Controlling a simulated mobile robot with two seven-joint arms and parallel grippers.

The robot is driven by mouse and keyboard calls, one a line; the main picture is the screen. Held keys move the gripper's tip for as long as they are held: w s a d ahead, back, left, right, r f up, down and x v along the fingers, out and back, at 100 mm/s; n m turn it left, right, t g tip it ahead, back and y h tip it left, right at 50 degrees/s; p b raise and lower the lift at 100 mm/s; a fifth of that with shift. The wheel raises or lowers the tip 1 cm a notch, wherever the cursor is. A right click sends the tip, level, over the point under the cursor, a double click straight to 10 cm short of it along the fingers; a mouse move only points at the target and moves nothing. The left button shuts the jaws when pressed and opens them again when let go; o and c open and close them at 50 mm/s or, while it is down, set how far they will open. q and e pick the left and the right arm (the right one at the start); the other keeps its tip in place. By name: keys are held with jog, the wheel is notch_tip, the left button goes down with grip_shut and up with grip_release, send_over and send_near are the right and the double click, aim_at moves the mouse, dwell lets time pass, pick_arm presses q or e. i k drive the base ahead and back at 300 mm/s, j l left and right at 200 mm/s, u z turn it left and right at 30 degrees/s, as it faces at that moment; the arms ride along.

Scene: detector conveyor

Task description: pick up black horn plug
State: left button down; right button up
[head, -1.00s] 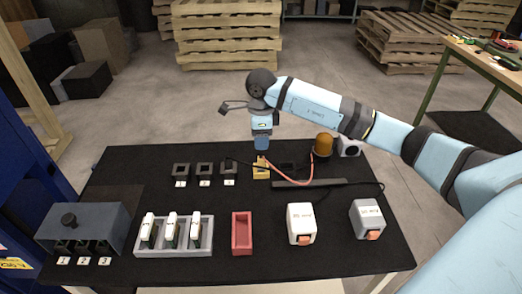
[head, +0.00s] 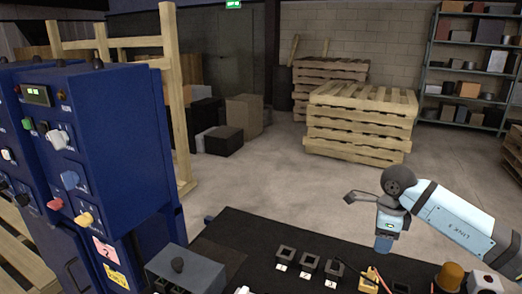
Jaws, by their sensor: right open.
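My right gripper (head: 383,243) hangs down over the back part of the black table (head: 236,226), to the left of its blue arm. It is open, and I see nothing between its fingers. The black horn plug cannot be picked out for certain against the black table. A dark block lies to the right of the yellow one, partly cut off by the frame. My left gripper is out of view.
An amber beacon (head: 449,277) and a white-grey unit (head: 487,284) stand at the lower right. A grey box with a black knob (head: 178,266) is at the lower left. A blue cabinet with coloured knobs (head: 119,140) rises at left. Open floor lies behind the table.

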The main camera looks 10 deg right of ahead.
aim_at(335, 263)
jog(key=k, duration=1)
